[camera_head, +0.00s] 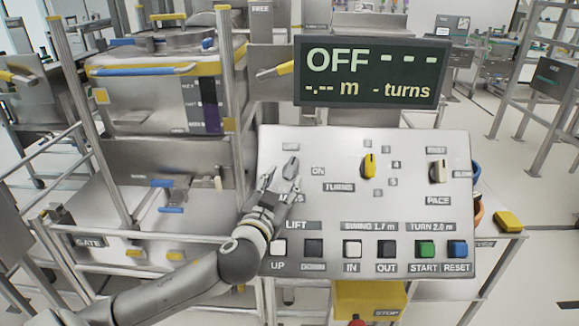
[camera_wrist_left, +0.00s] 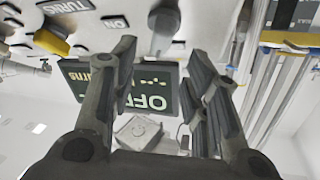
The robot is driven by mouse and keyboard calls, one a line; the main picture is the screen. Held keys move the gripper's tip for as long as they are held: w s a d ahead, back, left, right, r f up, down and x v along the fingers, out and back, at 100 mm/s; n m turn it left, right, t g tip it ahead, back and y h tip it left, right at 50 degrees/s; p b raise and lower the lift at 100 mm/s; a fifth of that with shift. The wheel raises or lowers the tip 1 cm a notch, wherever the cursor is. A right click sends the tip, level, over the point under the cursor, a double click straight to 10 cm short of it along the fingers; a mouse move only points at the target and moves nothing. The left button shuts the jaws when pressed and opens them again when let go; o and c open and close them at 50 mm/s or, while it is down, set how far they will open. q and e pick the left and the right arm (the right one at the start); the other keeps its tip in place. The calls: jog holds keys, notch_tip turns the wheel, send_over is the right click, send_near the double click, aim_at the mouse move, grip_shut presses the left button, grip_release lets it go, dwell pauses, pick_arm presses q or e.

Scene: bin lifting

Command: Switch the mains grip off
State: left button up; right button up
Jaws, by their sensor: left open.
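The mains grip (camera_head: 290,167) is a grey turning knob at the upper left of the sloping control panel (camera_head: 330,150), left of the ON label. It stands roughly upright with a slight tilt. The display (camera_head: 370,72) above the panel reads OFF with dashes. My left gripper (camera_head: 283,178) is open, with its fingers just below and around the grip's lower end. In the left wrist view the dark grip (camera_wrist_left: 164,20) shows beyond the gap between the open fingers (camera_wrist_left: 164,55); contact cannot be told. The label below the grip is partly hidden by the gripper. My right gripper is not in view.
A row of buttons (camera_head: 353,249) runs along the panel's lower edge. A yellow STOP box (camera_head: 368,300) hangs below. A railed metal frame (camera_head: 230,90) stands close on the left.

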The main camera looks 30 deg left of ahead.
aim_at(290, 167)
pick_arm(q)
jog(key=p+x, duration=0.1)
jog(key=x, duration=0.5)
jog(key=shift+w+a, duration=0.15)
jog(key=shift+w, duration=0.2)
jog(key=shift+s, duration=0.1)
jog(key=c, duration=0.7)
